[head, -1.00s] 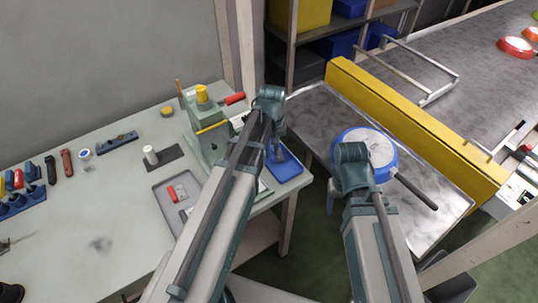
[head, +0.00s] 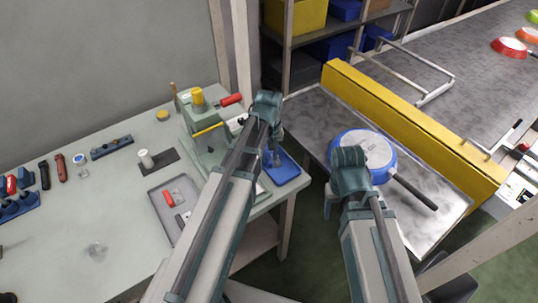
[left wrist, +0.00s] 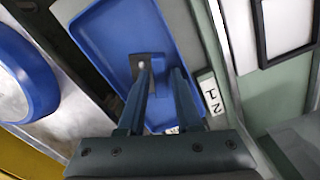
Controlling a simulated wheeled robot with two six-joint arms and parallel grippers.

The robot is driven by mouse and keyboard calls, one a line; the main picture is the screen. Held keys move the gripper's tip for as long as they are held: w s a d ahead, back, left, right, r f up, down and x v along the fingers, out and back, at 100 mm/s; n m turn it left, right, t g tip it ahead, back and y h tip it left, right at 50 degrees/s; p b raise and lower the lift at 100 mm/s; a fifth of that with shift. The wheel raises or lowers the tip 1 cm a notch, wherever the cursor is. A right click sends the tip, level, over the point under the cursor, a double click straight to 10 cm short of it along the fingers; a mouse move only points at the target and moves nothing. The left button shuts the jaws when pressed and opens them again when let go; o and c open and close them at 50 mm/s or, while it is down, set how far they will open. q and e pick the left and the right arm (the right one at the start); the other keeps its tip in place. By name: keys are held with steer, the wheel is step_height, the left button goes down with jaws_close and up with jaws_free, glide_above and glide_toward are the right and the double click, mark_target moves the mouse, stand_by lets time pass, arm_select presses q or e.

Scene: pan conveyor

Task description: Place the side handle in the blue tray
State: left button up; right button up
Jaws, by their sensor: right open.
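The blue tray (head: 286,172) lies at the right edge of the workbench. My left gripper (head: 274,158) is over it, pointing down. In the left wrist view the tray (left wrist: 105,30) fills the middle, and my left gripper's (left wrist: 160,72) two fingers stand apart. A small blue piece with a grey bracket, seemingly the side handle (left wrist: 158,62), shows at and between the fingertips, over the tray floor. Whether it touches a finger is unclear. My right gripper (head: 340,190) is open beside the blue pan (head: 378,150); its fingers are mostly hidden by its wrist.
The pan rests upside down on a metal table (head: 310,112), its long dark handle toward the lower right. A yellow barrier (head: 400,122) separates it from the conveyor. A green fixture (head: 205,125) and a grey tray (head: 163,205) with a red part stand left of my left arm.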

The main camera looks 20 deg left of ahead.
mark_target(269, 158)
arm_select(q)
step_height(269, 158, up, 12)
steer(key=p, duration=1.2)
steer(key=s+d+m+y, duration=0.1)
steer(key=s+d+m, duration=0.8)
steer(key=s+d, duration=0.4)
steer(key=shift+s+r+m, duration=0.15)
steer(key=shift+s+m, duration=0.15)
steer(key=shift+s, duration=0.4)
